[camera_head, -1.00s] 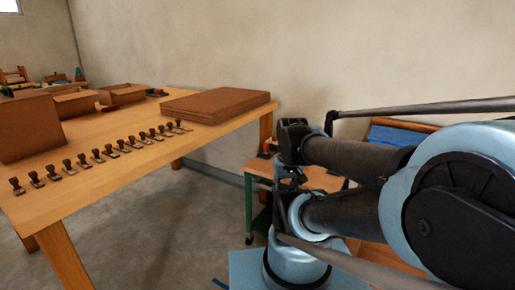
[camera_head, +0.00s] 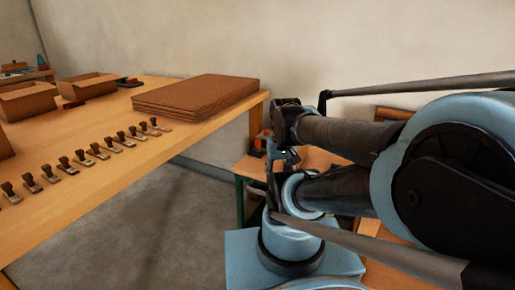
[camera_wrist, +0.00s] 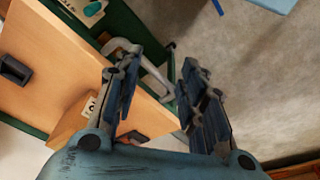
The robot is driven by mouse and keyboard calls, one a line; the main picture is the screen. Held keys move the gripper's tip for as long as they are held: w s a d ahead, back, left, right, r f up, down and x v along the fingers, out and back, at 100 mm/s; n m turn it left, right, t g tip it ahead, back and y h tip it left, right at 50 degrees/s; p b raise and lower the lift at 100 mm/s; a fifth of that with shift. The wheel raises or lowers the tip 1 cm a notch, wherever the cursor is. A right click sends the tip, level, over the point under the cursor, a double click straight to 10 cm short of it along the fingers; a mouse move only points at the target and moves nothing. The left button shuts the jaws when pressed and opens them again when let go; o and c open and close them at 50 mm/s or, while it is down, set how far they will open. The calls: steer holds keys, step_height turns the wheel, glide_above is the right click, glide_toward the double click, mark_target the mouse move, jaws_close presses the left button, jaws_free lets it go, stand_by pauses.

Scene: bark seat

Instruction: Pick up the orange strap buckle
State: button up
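I cannot make out the orange strap buckle for certain. In the head view a small dark and orange-red item (camera_head: 257,148) sits on the low wooden bench behind my arm; it is too small to identify. In the wrist view a small brownish-orange piece (camera_wrist: 132,137) shows low beside the left finger, partly hidden. My gripper (camera_wrist: 157,62) is open, its two dark fingers apart, with nothing held between them. It hangs over the edge of a green-framed bench with a wooden top (camera_wrist: 40,45).
In the wrist view a grey clamp (camera_wrist: 145,68) is at the bench edge, and a dark block (camera_wrist: 15,70) lies on the top. In the head view a long table (camera_head: 120,180) holds several small stamp-like tools, stacked brown sheets (camera_head: 197,95) and open boxes (camera_head: 30,100). Grey floor lies between.

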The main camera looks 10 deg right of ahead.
steer(key=w+r+n+h, duration=0.1)
steer(key=w+r+n, duration=0.3)
steer(key=w+n, duration=0.35)
steer(key=w+r+n, duration=0.5)
steer(key=w+n, duration=0.1)
steer(key=w, duration=0.3)
steer(key=n+t+h, duration=0.1)
steer(key=n+h, duration=0.1)
steer(key=n, duration=1.3)
glide_above(258, 140)
steer(key=a, duration=0.2)
step_height(258, 140, down, 12)
steer(key=shift+s+d+x, duration=0.1)
steer(key=shift+s+x, duration=0.05)
steer(key=shift+x, duration=0.85)
steer(key=shift+s+d+x, duration=0.1)
steer(key=shift+s+x, duration=0.1)
steer(key=shift+x, duration=0.8)
steer(key=shift+s+d+x, duration=0.1)
steer(key=shift+s+x, duration=0.05)
steer(key=shift+x, duration=0.9)
steer(key=shift+a, duration=0.1)
jaws_close()
